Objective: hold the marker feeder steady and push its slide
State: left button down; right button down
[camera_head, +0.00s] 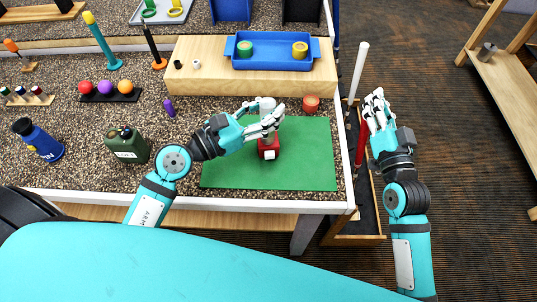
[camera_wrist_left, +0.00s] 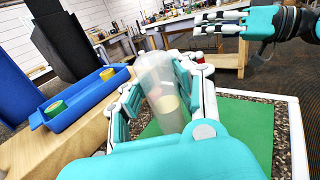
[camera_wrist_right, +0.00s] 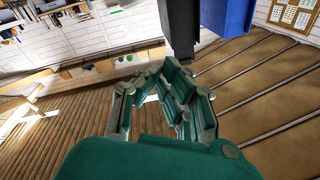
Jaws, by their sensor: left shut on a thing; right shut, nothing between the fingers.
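The marker feeder stands upright on the green mat (camera_head: 315,165). It has a red base (camera_head: 267,152) with a small white block (camera_head: 269,155) at its front. Its clear tube (camera_wrist_left: 158,85) shows in the left wrist view with a pale disc inside. My left gripper (camera_head: 265,116) is shut around the tube, and its fingers cover the tube's middle in the head view. My right gripper (camera_head: 375,106) is shut and empty, raised beyond the table's right edge, well apart from the feeder. It also shows in the right wrist view (camera_wrist_right: 165,85).
A white-and-red shaft (camera_head: 359,72) stands beside the table's right edge. The mat's right half is clear.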

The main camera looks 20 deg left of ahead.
aim_at(266, 176)
jog(key=s+a+f+m+g+y, duration=0.1)
jog(key=s+a+f+m, duration=0.1)
jog(key=s+a, duration=0.1)
jog(key=s+a+f+m+g+y, duration=0.1)
jog(key=s+a+f+m, duration=0.1)
jog(key=s, duration=0.3)
jog(key=s+a+f+m+g+y, duration=0.1)
jog(key=s+a+f+m+g, duration=0.1)
jog(key=s+a+f, duration=0.2)
jog(key=shift+s+a+m, duration=0.25)
jog(key=shift+a+m, duration=0.05)
jog(key=shift+m, duration=0.1)
jog(key=s+a+m+g+y, duration=0.1)
jog(key=s+a+m, duration=0.1)
jog(key=s, duration=0.2)
jog(key=s+a+f+m+g+y, duration=0.1)
jog(key=s+a+m, duration=0.2)
jog(key=s, duration=0.2)
jog(key=s+a+f+m+g+y, duration=0.1)
jog(key=s+a+m, duration=0.1)
jog(key=s, duration=0.3)
jog(key=shift+s+a+f+m+g, duration=0.2)
jog(key=shift+a+f+m+g, duration=0.1)
jog(key=shift+m, duration=0.1)
jog(key=shift+w+a, duration=0.4)
jog(key=shift+w, duration=1.05)
jog(key=shift+w+a, duration=0.4)
jog(key=shift+w, duration=1)
jog(key=shift+w+a, duration=0.4)
jog(key=shift+w, duration=1.05)
